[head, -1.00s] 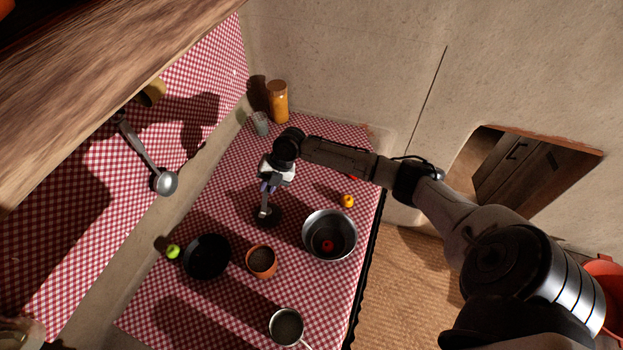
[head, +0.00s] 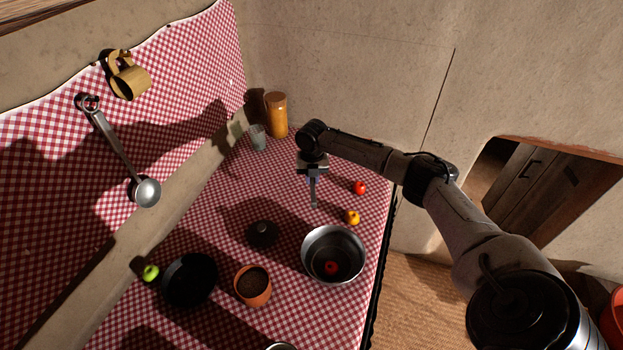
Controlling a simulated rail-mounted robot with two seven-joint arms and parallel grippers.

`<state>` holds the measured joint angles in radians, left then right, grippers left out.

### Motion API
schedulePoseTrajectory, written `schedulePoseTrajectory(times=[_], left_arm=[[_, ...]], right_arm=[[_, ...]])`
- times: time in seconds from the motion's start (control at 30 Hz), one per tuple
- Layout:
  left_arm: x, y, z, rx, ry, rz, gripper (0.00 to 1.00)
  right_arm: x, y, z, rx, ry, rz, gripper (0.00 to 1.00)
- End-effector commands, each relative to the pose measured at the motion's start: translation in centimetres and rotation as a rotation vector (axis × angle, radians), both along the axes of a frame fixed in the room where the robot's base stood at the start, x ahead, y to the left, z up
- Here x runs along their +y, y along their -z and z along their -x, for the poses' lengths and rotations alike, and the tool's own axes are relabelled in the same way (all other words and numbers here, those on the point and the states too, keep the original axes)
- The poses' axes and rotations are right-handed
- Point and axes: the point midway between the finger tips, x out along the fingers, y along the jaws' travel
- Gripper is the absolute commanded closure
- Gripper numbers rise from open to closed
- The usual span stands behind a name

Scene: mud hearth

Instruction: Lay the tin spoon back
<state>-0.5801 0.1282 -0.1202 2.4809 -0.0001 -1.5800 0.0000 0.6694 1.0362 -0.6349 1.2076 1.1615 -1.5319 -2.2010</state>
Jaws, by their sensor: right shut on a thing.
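My right gripper (head: 313,177) is shut above the checked cloth, up and left of the steel pot. A slim grey piece (head: 314,196) points down from its jaws; I take it for the tin spoon, though it is too small to make out its bowl or handle clearly. A round dark lid (head: 262,234) with a knob lies on the cloth, down and left of the gripper. A large metal ladle (head: 146,192) hangs on the checked wall cloth at the left. My left gripper is not in view.
A steel pot (head: 310,240) with a red item inside, a terracotta pot (head: 253,298), a black pan (head: 190,281) and a green fruit (head: 150,273) stand nearby. Yellow (head: 352,217) and red (head: 359,188) fruits lie right. An orange jar (head: 276,115) and a glass (head: 258,138) stand behind.

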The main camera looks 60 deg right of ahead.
Motion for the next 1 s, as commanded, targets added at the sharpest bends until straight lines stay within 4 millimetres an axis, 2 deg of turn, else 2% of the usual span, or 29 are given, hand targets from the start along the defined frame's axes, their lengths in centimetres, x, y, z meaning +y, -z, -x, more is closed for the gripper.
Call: schedulePoseTrajectory(times=[0.67,1.0], left_arm=[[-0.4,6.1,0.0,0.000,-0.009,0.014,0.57],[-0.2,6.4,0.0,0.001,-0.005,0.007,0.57]], right_arm=[[0.1,5.9,0.0,-0.001,0.000,-0.001,1.00],[0.1,7.8,0.0,0.000,-0.001,-0.001,1.00]])
